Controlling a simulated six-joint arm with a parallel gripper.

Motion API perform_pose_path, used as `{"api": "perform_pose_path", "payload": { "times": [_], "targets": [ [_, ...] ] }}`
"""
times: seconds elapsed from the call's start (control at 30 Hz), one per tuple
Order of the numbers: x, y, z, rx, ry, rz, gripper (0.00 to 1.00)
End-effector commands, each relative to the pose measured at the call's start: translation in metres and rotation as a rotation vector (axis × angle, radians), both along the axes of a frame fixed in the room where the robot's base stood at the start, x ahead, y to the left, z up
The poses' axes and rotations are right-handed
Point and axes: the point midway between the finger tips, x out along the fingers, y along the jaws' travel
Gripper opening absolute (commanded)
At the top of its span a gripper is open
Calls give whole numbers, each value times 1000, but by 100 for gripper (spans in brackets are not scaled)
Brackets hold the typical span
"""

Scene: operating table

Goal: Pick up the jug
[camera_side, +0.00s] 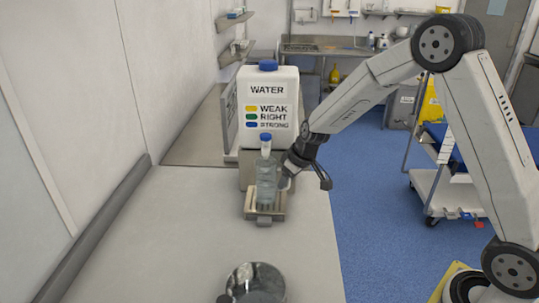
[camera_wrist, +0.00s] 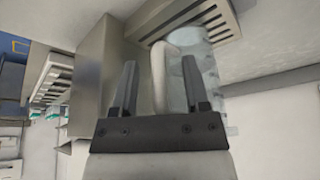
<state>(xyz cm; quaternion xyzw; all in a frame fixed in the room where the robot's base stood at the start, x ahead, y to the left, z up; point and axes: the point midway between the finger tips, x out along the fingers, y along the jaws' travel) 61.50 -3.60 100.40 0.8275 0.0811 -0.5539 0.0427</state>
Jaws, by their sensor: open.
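The clear jug (camera_side: 267,182) stands upright on a small slatted tray (camera_side: 264,214) in front of the white water container (camera_side: 268,105). My gripper (camera_side: 288,176) is at the jug's right side, by its handle. In the wrist view, the jug's pale handle (camera_wrist: 159,82) appears between my two dark open fingers (camera_wrist: 160,64), with gaps on both sides. The clear jug body (camera_wrist: 203,75) is partly hidden behind the right finger. I cannot tell how deep the handle sits between the fingers.
A white tap with a blue top (camera_side: 265,144) is just above the jug. A shiny round metal vessel (camera_side: 254,284) stands at the counter's front. The counter (camera_side: 180,235) left of the tray is clear. A trolley (camera_side: 450,190) stands on the blue floor at right.

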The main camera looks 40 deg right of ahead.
Motion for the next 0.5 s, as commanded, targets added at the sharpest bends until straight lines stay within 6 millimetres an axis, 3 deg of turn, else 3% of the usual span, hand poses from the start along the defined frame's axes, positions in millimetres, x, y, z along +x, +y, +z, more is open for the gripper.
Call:
{"api": "perform_pose_path", "payload": {
  "times": [0.27,0.43,0.5],
  "targets": [
    [0,0,0,0,0,0,59],
    [0,0,0,0,0,0,5],
    [0,0,0,0,0,0,0]
  ]
}}
